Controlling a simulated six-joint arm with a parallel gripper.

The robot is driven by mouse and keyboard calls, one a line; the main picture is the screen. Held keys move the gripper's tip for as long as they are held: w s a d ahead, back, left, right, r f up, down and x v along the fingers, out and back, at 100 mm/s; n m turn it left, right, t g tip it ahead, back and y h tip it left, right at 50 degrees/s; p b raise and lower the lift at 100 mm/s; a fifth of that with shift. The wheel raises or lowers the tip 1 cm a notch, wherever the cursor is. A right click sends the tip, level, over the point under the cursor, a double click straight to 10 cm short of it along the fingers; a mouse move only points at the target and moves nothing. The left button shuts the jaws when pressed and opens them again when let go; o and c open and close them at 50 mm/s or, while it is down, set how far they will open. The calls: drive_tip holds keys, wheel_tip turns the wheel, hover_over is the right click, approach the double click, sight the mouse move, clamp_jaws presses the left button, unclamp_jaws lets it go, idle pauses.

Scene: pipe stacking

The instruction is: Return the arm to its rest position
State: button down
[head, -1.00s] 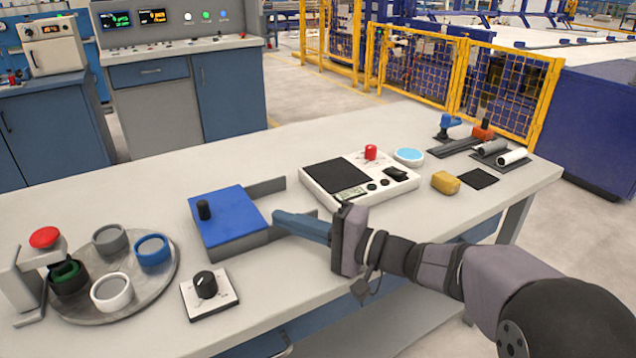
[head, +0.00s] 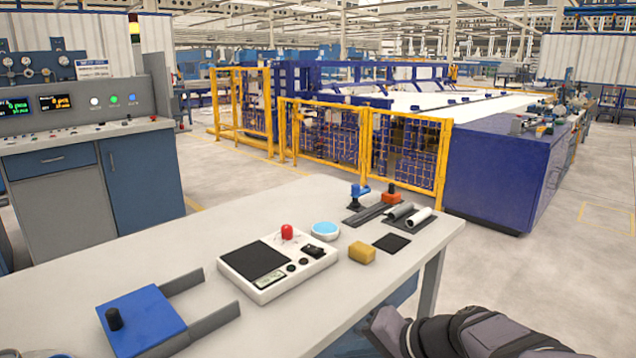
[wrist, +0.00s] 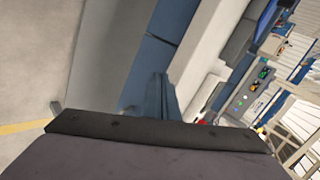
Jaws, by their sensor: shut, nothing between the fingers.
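My gripper shows in the wrist view (wrist: 160,97), its blue-grey fingers closed together with nothing between them. In the head view my dark arm enters at the bottom right, off the front edge of the white table (head: 300,205). The gripper's body is at the end of that arm, low beside the table edge; its fingertips are hard to make out there. It is clear of the things on the tabletop.
On the table are a blue fixture (head: 150,318) with grey rails, a white scale (head: 275,265), a yellow block (head: 362,252), a dark pad (head: 391,243) and pipes on holders (head: 398,212). Yellow fencing (head: 405,150) stands behind. Open floor (head: 540,270) lies to the right.

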drive_tip(key=s+d+f+n+g+h+b, duration=0.1)
drive_tip(key=s+d+f+n+g+h, duration=0.3)
drive_tip(key=s+f, duration=0.5)
drive_tip(key=s+d+f+n+g+h+b, duration=0.15)
drive_tip(key=s+d+f+h, duration=0.3)
drive_tip(key=s+f, duration=0.5)
wheel_tip(320, 180, up, 32)
drive_tip(key=p, duration=3.2)
drive_tip(key=shift+w+d+f+g+y, duration=0.15)
drive_tip(key=shift+w+d+g+y, duration=0.1)
drive_tip(key=shift+w+g+y, duration=0.1)
